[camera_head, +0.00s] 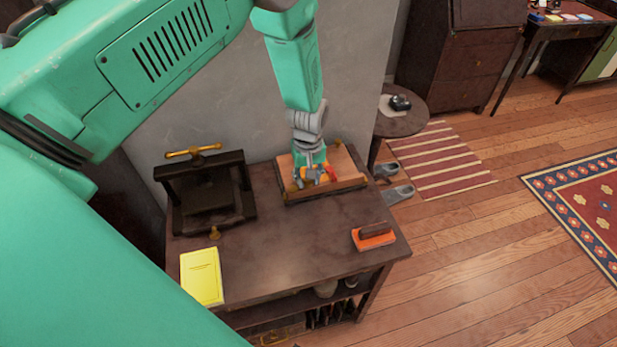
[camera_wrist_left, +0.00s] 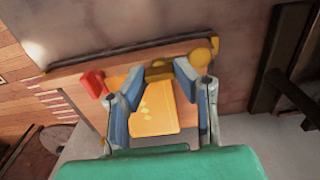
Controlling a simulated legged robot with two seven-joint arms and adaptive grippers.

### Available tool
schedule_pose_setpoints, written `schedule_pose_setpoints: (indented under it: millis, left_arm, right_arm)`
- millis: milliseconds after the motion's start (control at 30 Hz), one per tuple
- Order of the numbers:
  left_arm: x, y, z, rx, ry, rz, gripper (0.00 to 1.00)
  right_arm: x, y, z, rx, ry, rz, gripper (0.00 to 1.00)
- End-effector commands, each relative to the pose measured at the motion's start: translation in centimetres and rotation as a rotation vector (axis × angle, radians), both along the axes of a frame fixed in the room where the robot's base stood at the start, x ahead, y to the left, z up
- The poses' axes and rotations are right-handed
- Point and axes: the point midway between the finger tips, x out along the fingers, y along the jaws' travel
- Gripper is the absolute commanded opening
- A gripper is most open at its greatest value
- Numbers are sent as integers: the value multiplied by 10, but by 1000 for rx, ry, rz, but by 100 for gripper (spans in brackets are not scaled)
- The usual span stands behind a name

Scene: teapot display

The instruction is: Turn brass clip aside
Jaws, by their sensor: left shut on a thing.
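My left gripper (camera_head: 313,181) reaches down over a shallow wooden case (camera_head: 345,189) on the dark table. In the left wrist view its two blue-grey fingers (camera_wrist_left: 159,72) are closed in on a small brass piece, apparently the clip (camera_wrist_left: 158,75), at the case's edge rail. An orange panel with yellow shapes (camera_wrist_left: 153,115) lies behind and between the fingers. A red piece (camera_wrist_left: 93,84) is beside the left finger, and a round yellow knob (camera_wrist_left: 203,57) is beside the right one. The clip is too small to make out in the head view. My right gripper is not in view.
A dark press with a brass handle (camera_head: 193,152) stands left of the case on the table (camera_head: 290,238). A yellow book (camera_head: 201,277) lies at the front left. An orange-based brush (camera_head: 374,237) lies at the right. The table's middle is clear.

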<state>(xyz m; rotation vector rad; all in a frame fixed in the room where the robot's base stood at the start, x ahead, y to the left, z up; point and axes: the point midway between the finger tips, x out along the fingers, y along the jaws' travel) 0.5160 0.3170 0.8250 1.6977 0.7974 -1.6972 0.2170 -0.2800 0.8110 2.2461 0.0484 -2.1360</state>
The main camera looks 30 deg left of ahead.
Motion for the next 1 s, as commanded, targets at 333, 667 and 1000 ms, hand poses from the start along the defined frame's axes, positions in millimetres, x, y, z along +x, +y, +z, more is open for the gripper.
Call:
schedule_pose_setpoints:
  millis: [333, 667, 1000]
  left_arm:
    - [-6, -3, -4, -5, 14, 0, 28]
    - [-3, -1, -1, -2, 5, 0, 45]
    - [0, -1, 43, -1, 1, -1, 45]
  right_arm:
    - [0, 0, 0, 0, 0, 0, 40]
    - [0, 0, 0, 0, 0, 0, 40]
    - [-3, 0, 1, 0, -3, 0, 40]
